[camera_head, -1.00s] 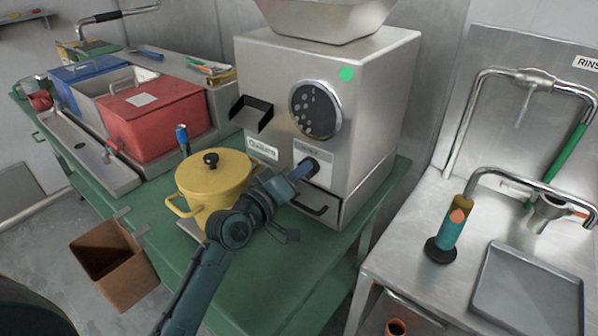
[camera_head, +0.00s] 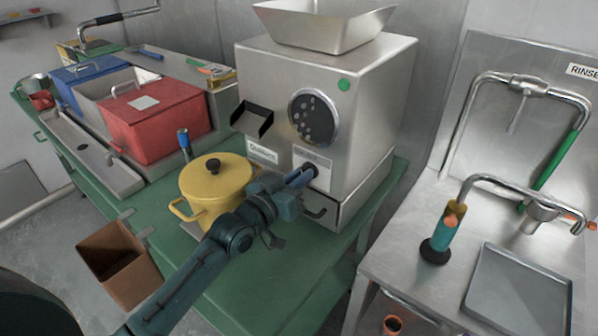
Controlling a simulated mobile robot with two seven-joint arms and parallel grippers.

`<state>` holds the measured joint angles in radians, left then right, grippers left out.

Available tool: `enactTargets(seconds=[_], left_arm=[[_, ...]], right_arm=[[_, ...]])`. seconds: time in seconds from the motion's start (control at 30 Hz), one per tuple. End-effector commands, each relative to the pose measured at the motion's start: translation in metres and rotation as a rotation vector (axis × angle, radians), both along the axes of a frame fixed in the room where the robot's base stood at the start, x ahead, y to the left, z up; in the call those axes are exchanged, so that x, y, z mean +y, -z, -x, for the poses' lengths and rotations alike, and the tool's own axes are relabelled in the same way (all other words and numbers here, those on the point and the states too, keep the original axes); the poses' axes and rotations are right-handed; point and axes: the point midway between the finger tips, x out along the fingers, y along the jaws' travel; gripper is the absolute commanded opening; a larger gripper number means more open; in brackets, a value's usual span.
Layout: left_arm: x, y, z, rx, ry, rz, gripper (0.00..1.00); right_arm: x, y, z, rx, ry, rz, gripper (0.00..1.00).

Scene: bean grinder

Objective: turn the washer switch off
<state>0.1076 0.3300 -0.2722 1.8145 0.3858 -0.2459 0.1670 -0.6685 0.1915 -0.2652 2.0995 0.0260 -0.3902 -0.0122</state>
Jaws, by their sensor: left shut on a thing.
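The steel machine (camera_head: 372,112) with a hopper on top stands on the green table. Its dark switch knob (camera_head: 312,168) sits low on the front, just below a small label too blurred to read. My left gripper (camera_head: 306,175) reaches across the table from the lower left and is shut on this knob, which it partly hides. A round green indicator (camera_head: 344,85) on the upper right of the front looks dull green. My right gripper is not in view.
A yellow lidded pot (camera_head: 214,184) stands close beside my left arm. A red bin (camera_head: 155,120) and blue bin (camera_head: 88,74) are at the back left. A steel sink counter (camera_head: 400,250) is at the right.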

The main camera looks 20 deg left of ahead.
Motion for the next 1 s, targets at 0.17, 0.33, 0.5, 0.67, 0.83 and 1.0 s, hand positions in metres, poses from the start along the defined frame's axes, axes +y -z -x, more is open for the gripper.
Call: enactTargets(seconds=[0.17,0.33,0.5,0.67,0.83,1.0], left_arm=[[-0.0001,-0.0007,0.0001,-0.033,0.001,-0.101,0.00],[-0.0007,-0.0005,0.0004,-0.057,0.000,-0.160,0.00],[-0.0008,-0.0001,0.0003,-0.068,0.000,-0.191,0.00],[-0.0009,0.0002,0.0003,-0.073,0.000,-0.200,0.00],[-0.0008,0.0003,0.0003,-0.073,0.000,-0.201,0.00],[-0.0008,0.0003,0.0003,-0.073,0.000,-0.201,0.15]], right_arm=[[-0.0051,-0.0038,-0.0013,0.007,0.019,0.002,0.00],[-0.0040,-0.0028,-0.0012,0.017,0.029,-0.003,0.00],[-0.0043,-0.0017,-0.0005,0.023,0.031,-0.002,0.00],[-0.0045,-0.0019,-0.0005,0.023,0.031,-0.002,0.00],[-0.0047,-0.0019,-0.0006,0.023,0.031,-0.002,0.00],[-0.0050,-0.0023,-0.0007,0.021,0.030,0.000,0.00]])
